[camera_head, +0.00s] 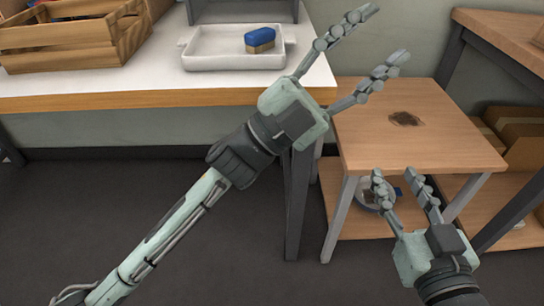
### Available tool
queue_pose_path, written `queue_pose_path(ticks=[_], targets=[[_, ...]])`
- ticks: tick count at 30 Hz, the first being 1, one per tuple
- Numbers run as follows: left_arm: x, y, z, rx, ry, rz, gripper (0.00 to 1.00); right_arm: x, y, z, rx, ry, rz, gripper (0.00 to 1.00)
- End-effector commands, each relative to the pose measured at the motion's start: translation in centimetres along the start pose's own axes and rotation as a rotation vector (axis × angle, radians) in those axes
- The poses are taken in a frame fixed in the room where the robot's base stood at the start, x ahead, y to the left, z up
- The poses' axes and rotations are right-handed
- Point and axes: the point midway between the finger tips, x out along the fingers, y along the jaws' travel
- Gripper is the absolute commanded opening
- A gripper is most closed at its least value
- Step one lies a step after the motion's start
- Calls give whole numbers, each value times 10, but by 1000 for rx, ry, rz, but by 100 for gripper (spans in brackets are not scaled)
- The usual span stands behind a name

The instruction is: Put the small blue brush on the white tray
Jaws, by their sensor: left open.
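The small blue brush (260,38) has a blue top and tan bristles. It rests on the white tray (215,62), toward the tray's right side. The tray stands on the white table with the wooden edge. My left gripper (372,38) is open and empty, its fingers spread up and to the right, over the gap beside the table's right end. It is apart from the brush. My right gripper (393,178) is at the lower right, in front of the small wooden table, with its fingers apart and nothing visible between them.
A wooden crate (75,42) stands left of the tray on the white table (150,84). A lower wooden table (375,140) with a dark patch (404,119) on top stands at the right. A round grey object sits on its lower shelf. Cardboard boxes (522,138) are at the far right.

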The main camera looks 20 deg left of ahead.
Motion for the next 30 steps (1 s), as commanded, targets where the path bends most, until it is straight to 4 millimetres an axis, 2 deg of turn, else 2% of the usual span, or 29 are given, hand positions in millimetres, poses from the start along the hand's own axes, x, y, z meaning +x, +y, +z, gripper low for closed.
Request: queue_pose_path(ticks=[3,6,9,12,15,17,30], targets=[[-61,-1,40,-280,-354,-128,49,0,0,0,0,0,0,40],[-118,13,63,-481,-616,-186,49,0,0,0,0,0,0,40],[-166,33,70,-636,-814,-207,49,0,0,0,0,0,0,40],[-197,48,68,-737,-937,-213,49,0,0,0,0,0,0,40],[-212,56,66,-783,-996,-211,49,0,0,0,0,0,0,40],[-214,58,66,-794,-1007,-210,49,0,0,0,0,-1,0,40],[-214,58,66,-792,-1006,-208,49,0,0,0,0,-1,0,40]])
